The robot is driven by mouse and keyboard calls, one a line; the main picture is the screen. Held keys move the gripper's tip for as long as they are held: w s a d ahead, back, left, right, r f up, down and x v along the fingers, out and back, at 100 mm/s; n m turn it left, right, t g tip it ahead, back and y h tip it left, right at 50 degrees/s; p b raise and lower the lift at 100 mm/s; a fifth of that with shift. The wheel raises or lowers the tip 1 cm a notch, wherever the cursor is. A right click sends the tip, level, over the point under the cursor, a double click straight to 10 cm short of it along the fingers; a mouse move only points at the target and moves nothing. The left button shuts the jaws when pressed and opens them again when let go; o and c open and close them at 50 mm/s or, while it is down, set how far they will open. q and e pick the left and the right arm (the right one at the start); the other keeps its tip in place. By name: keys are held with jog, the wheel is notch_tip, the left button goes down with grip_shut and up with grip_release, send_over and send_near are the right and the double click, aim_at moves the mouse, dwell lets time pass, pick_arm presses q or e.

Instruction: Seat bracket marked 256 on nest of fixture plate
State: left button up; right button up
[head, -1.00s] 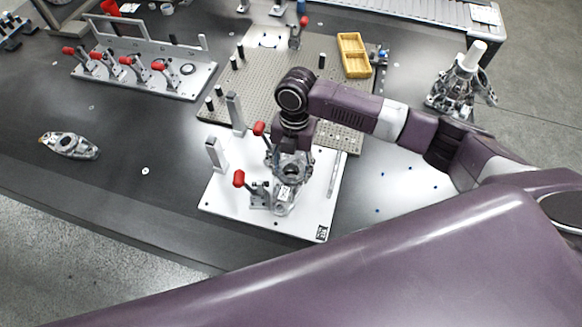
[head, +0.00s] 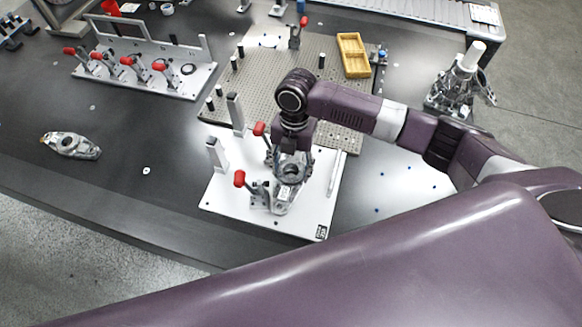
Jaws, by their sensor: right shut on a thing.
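The white fixture plate (head: 232,193) lies on the dark table in the middle of the head view. It carries two grey upright posts and two toggle clamps with red handles, one at the left (head: 240,179) and one at the back (head: 259,129). My right gripper (head: 289,164) points down over the plate and is shut on a grey metal bracket (head: 282,196). The bracket is over the plate, right of the left clamp. The nest is hidden under it, and I cannot tell whether the bracket touches it. No number is readable. My left gripper is not in view.
Another similar metal part (head: 70,145) lies on the table at the left. A rack with several red-handled clamps (head: 145,76) stands at the back left. Behind the fixture plate is a perforated plate (head: 270,75) with a yellow tray (head: 353,56). The table's left middle is mostly clear.

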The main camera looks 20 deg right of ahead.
jog(key=shift+f+b, duration=0.75)
jog(key=shift+f, duration=0.55)
dwell(0.4)
jog(key=o, duration=1.7)
jog(key=shift+o, duration=0.2)
notch_tip(320, 180, up, 12)
jog(key=w+d, duration=0.1)
jog(key=shift+w, duration=0.25)
